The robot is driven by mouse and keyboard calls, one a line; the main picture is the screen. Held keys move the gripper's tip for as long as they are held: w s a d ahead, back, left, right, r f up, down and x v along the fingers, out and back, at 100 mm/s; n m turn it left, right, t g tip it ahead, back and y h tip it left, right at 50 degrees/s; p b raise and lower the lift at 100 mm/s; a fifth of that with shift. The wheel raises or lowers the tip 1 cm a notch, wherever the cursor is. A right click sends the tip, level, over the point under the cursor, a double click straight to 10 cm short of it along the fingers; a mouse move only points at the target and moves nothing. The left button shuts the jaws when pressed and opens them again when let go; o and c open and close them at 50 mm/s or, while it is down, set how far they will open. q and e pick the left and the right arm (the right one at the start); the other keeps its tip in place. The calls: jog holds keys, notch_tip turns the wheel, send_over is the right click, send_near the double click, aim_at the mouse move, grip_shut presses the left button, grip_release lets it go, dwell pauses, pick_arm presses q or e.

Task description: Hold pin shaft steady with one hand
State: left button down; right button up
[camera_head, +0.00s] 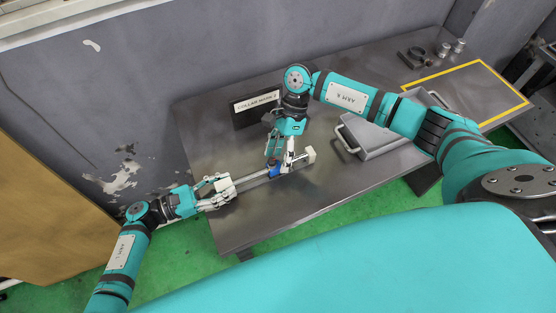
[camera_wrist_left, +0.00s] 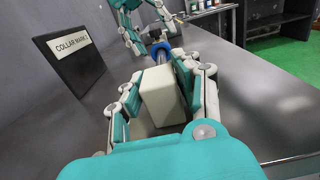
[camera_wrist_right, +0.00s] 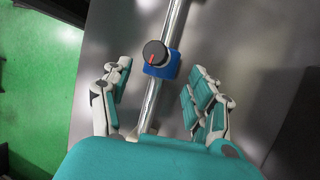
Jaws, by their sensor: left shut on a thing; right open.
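The pin shaft (camera_wrist_right: 174,28) is a shiny metal rod lying above the grey table, with a cream block at each end. My left gripper (camera_head: 222,187) is shut on the cream block (camera_wrist_left: 163,98) at the shaft's left end. A blue collar (camera_wrist_right: 162,70) with a black knob (camera_wrist_right: 155,53) bearing a red mark sits around the shaft; it also shows in the left wrist view (camera_wrist_left: 160,48). My right gripper (camera_wrist_right: 160,78) is open above the shaft, its fingers on either side near the collar, apart from it. The far end block (camera_head: 310,154) is partly beside my right gripper.
A black sign reading COLLAR MARK 2 (camera_head: 257,106) stands behind the shaft. A grey metal box with handles (camera_head: 372,141) is to the right. A yellow-outlined area (camera_head: 478,92) and small metal parts (camera_head: 444,50) lie farther right. The table front is clear.

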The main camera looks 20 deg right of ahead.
jog(key=shift+x, duration=1.05)
grip_shut()
